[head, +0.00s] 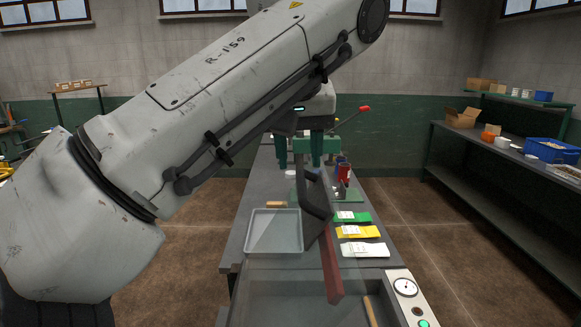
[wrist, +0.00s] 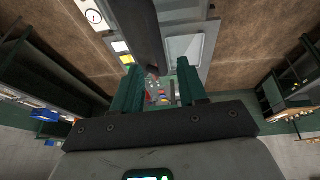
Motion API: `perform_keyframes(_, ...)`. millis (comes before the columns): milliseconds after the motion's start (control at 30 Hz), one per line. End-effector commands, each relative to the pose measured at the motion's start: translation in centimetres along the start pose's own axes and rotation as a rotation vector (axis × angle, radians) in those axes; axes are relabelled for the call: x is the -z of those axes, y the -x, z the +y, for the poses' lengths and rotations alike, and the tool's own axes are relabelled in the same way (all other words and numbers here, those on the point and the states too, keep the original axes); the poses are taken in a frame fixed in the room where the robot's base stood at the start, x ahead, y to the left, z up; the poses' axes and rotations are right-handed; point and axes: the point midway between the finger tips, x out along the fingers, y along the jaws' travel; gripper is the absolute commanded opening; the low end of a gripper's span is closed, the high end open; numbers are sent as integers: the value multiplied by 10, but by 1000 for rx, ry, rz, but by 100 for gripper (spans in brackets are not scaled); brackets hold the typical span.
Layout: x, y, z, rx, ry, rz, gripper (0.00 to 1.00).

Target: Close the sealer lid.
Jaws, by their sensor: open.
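The sealer (head: 405,305) stands at the near end of the bench, with a gauge and a green button on its right panel. Its lid looks raised: a clear, hard-to-see panel with a dark handle (head: 315,205) and a red-brown bar (head: 331,265) slanting over the open chamber. A wooden-coloured stick shows at the chamber's right. My gripper (head: 300,160) is beyond the handle, above the bench, fingers pointing down. In the wrist view my gripper (wrist: 160,72) is open and empty, and a dark bar (wrist: 137,40) crosses the upper middle. I cannot tell its gap to the handle.
A grey tray (head: 275,248) lies on the bench left of the handle. Green, yellow and white packets (head: 360,232) lie to the right. A red object (head: 344,172) and a red-tipped lever stand farther back. A loaded side bench (head: 500,155) is at right, with open floor between.

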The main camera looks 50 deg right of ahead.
Motion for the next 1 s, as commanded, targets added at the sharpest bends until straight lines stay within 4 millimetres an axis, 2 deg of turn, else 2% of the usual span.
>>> perform_keyframes(100,0,-19,1,-3,-1,-2,42)
perform_keyframes(300,0,-40,0,-2,1,0,42)
perform_keyframes(667,0,-46,0,0,0,1,42)
perform_keyframes(1000,0,-46,0,0,1,1,12)
